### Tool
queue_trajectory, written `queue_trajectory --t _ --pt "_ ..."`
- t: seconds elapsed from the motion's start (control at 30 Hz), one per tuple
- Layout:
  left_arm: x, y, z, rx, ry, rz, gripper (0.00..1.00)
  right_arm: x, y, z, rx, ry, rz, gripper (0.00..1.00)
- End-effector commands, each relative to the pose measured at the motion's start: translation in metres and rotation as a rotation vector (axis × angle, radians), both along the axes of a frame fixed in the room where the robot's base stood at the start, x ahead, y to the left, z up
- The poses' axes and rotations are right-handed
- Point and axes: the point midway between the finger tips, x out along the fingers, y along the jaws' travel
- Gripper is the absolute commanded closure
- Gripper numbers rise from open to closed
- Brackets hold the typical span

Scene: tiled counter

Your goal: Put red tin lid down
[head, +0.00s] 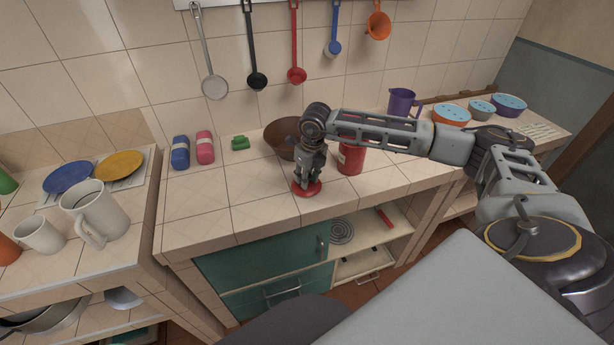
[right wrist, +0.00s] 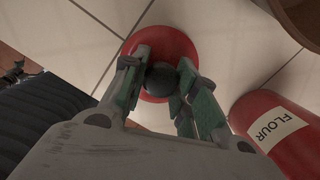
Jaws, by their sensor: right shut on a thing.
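The red tin lid (head: 307,190) is at the counter top, in front of the brown bowl and left of the red tin (head: 351,160). My right gripper (head: 308,180) points down and is shut on the lid's dark round knob. In the right wrist view the lid (right wrist: 176,45) lies flat under the fingers of the gripper (right wrist: 160,80), with the knob (right wrist: 162,77) between them. The red tin (right wrist: 280,130) carries a FLOUR label and stands to the right there. I cannot tell whether the lid touches the tiles. My left gripper is not in view.
A brown bowl (head: 281,137) stands behind my right gripper. A green item (head: 240,143) and blue (head: 180,152) and pink (head: 205,147) containers stand at the back left. The counter left of the lid is clear. The front edge (head: 270,228) is near.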

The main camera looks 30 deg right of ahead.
Motion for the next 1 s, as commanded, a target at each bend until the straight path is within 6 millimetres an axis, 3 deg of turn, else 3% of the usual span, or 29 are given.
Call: queue_trajectory --t 0.47,0.5,0.63,1.0 --pt "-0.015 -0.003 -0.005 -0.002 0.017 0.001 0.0 0.0 0.0 -0.003 0.0 0.0 0.0 1.0" --pt "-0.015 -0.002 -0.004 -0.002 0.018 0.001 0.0 0.0 0.0 -0.003 0.0 0.0 0.0 0.67" --pt "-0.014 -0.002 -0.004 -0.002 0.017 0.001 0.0 0.0 0.0 -0.003 0.0 0.0 0.0 0.5" --pt "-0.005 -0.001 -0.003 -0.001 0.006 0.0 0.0 0.0 0.0 -0.002 0.0 0.0 0.0 0.49"
